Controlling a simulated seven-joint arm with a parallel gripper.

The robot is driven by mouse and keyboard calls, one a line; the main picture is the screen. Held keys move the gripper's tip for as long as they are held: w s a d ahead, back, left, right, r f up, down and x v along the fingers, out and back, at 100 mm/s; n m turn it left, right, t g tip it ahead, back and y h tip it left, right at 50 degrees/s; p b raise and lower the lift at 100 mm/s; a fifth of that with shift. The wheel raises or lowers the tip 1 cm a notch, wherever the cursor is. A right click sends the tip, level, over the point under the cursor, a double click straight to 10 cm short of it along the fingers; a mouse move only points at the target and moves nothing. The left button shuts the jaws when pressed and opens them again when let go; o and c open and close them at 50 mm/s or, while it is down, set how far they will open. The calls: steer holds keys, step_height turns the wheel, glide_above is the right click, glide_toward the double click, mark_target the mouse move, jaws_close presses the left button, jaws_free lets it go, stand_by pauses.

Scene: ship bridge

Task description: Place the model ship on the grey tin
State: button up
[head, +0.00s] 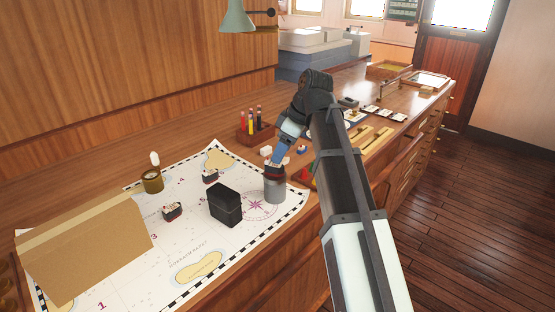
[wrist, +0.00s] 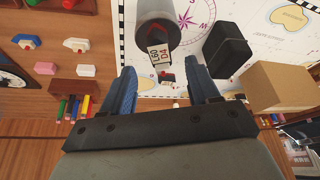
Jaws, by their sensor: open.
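The grey tin (head: 275,190) stands upright on the chart. A small model ship with red and dark parts (head: 274,171) shows at the top of the tin, seemingly resting on it. My gripper (head: 279,160) is just above, with its blue fingers pointing down at the ship. In the wrist view the tin (wrist: 173,12) is beyond the fingertips, and a white lettered part of the ship (wrist: 159,55) lies in the gap. My gripper (wrist: 160,82) is open there, with a finger on each side and clear space showing. The contact between ship and tin is partly hidden.
A black box (head: 226,206) stands left of the tin. Two other small ship-like models (head: 172,212) (head: 210,176), a brass cup (head: 152,181) and a cardboard box (head: 88,250) are further left. A pen rack (head: 256,127) is behind; small blocks lie near the tin.

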steer(key=w+v, duration=0.1)
steer(key=v, duration=0.5)
steer(key=shift+s, duration=0.5)
